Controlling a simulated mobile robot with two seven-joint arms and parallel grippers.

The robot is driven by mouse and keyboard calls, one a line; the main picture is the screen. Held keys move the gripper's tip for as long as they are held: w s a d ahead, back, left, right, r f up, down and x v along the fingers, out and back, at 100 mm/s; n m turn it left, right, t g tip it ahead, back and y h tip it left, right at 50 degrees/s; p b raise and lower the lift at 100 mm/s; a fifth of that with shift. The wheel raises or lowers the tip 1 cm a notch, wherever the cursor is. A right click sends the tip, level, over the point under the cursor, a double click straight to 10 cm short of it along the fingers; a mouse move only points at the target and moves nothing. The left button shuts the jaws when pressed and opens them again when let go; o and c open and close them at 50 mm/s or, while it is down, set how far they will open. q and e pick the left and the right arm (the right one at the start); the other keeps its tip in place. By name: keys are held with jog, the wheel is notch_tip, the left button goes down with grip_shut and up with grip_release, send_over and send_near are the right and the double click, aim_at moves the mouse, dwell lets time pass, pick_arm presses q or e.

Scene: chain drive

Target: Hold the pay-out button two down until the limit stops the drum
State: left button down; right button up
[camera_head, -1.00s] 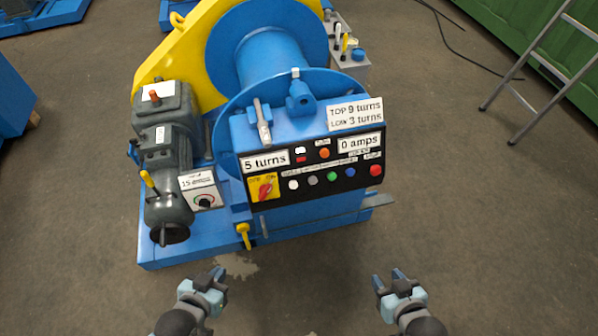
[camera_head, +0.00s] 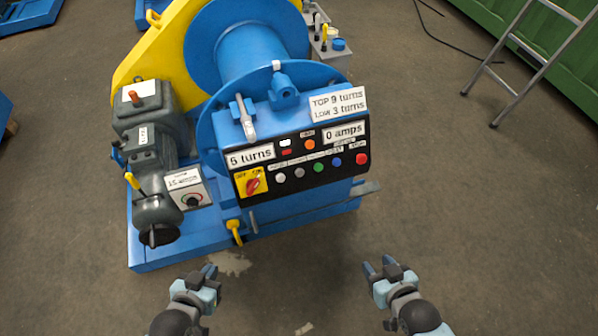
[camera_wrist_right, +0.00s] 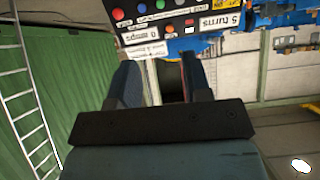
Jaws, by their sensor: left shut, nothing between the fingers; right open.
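The blue winch's black control panel (camera_head: 297,160) faces me in the head view. Its lower row has a white button (camera_head: 279,178), a grey button (camera_head: 299,173), a green button (camera_head: 318,167), a blue button (camera_head: 336,162) and a red button (camera_head: 362,159). The small labels are unreadable, so I cannot tell which is pay-out two. Readouts show 5 turns (camera_head: 250,156) and 0 amps (camera_head: 344,133). My left gripper (camera_head: 209,270) is shut and empty, below and apart from the panel. My right gripper (camera_head: 379,268) is open and empty, also apart from it.
The drum (camera_head: 250,50) is behind the panel. A red switch (camera_head: 253,186) sits on a yellow plate at the panel's left. A motor (camera_head: 150,150) stands left. A ladder (camera_head: 520,70) leans at a green container (camera_head: 580,70).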

dwell(0.3)
grip_shut()
dwell(1.6)
